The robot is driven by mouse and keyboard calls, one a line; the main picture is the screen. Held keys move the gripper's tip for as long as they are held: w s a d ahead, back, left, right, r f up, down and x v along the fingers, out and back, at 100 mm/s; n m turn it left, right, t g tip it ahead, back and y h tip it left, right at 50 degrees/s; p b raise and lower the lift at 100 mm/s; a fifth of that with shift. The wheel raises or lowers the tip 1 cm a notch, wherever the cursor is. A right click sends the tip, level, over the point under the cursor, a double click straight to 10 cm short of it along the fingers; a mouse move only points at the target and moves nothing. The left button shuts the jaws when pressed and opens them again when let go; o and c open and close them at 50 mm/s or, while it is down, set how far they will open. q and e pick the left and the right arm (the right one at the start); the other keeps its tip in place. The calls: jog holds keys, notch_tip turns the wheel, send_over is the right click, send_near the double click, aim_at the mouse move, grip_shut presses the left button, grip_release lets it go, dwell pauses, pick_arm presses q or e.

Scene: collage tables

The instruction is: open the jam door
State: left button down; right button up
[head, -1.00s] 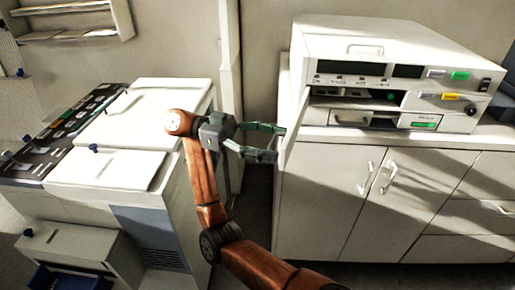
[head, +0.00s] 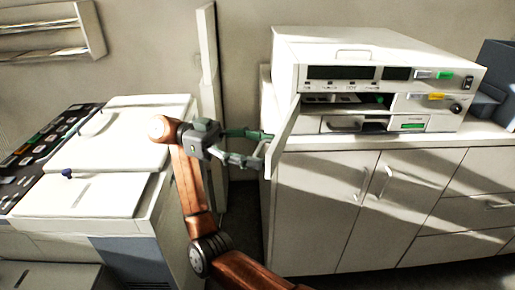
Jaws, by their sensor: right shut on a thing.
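The jam door (head: 284,138) is a thin white panel at the left front of the white printer (head: 380,52). It stands swung out from the front, and the slot behind it (head: 345,99) shows dark with small parts inside. My right gripper (head: 266,150), on the orange arm, is left of the printer with its green fingers shut on the outer edge of the jam door. The fingertips are partly hidden at the panel. My left gripper is not in view.
The printer stands on a white cabinet (head: 325,200) with doors and drawers. A large copier (head: 105,150) stands at the left. A dark box (head: 495,75) sits right of the printer. A narrow floor gap lies between copier and cabinet.

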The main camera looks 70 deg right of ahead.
jog(key=shift+r, duration=0.15)
jog(key=o, duration=1.4)
jog(key=shift+a, duration=0.1)
notch_tip(320, 180, up, 10)
jog(key=shift+f, duration=0.1)
